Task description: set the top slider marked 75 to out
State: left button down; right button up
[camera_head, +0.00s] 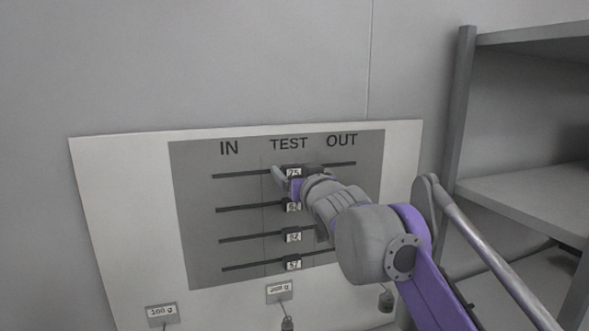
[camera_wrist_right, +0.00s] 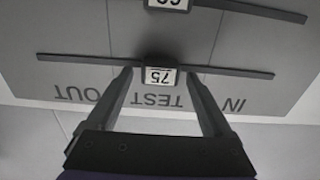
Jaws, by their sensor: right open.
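The top slider marked 75 (camera_head: 293,173) sits on the highest rail, under the word TEST, about midway between IN and OUT. In the right wrist view the 75 slider (camera_wrist_right: 160,75) shows upside down, between the fingertips. My right gripper (camera_head: 284,178) is at this slider, its fingers open on either side of it; in the wrist view the open gripper (camera_wrist_right: 160,80) has a finger left and right of the label. I cannot tell whether either finger touches it. The OUT label (camera_head: 341,141) is at the upper right of the grey panel. My left gripper is not in view.
Lower sliders marked 82 (camera_head: 293,237) and 57 (camera_head: 293,264), and one partly hidden, sit on rails below. Hanging weights labelled 100 g (camera_head: 161,312) and 200 g (camera_head: 279,291) are under the panel. A grey shelf (camera_head: 530,195) stands at the right.

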jog(key=shift+w, duration=0.1)
jog(key=shift+c, duration=0.3)
grip_shut()
